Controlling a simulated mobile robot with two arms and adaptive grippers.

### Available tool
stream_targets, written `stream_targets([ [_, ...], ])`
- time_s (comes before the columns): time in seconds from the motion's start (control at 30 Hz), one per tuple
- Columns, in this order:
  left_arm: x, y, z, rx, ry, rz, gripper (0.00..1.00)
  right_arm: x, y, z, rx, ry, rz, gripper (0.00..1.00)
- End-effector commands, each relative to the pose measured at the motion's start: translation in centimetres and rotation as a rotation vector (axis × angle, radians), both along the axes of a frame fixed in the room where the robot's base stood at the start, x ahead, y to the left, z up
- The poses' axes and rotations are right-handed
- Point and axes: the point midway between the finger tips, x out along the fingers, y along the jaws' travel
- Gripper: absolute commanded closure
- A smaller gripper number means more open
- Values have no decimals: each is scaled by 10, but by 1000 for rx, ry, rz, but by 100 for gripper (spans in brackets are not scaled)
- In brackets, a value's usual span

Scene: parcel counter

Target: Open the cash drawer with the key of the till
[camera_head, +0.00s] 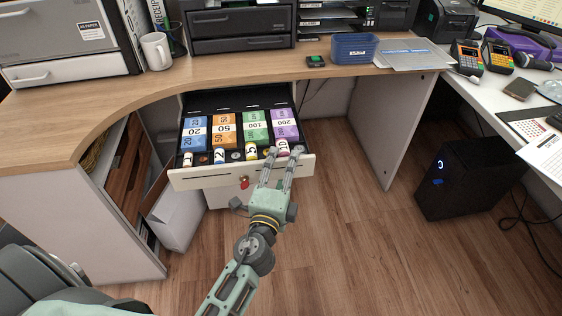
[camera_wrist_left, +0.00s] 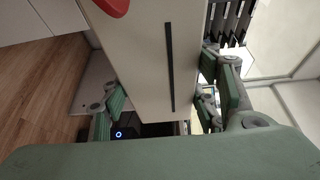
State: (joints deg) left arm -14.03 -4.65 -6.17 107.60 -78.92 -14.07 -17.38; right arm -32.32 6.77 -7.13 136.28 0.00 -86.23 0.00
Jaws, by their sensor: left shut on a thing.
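The cash drawer (camera_head: 190,179) is pulled out from under the wooden counter. Banknote bundles in blue, orange, green and purple and rolls of coins show inside it. The red key (camera_head: 243,182) sits at the lock in its front panel; its red head (camera_wrist_left: 117,5) also shows at the top of the left wrist view. My left gripper (camera_head: 281,157) is shut on the drawer's front panel (camera_wrist_left: 150,70), with one finger on each side of it in the left wrist view (camera_wrist_left: 172,92). My right gripper is out of view.
The counter top (camera_head: 235,75) above holds a white mug (camera_head: 156,51), a blue basket (camera_head: 354,47) and a small black device (camera_head: 316,61). A black computer tower (camera_head: 470,180) stands on the floor at right. The wooden floor (camera_head: 340,240) before the drawer is clear.

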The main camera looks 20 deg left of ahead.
Motion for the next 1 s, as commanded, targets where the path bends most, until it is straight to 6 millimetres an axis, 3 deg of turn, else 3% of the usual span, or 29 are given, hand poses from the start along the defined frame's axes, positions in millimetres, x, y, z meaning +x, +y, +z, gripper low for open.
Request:
stream_targets([
  [0.3, -1, 0, 1, 8, 0, 0, 91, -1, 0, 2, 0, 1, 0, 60],
  [0.33, -1, 0, 1, 8, 0, 0, 43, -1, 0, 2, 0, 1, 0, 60],
  [0.53, -1, 0, 1, 6, -1, 1, 25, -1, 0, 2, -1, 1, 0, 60],
  [0.87, -1, 0, 1, 3, -2, 1, 24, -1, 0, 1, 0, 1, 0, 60],
  [1.0, -12, -2, 0, 3, -1, 0, 24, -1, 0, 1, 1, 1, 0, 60],
])
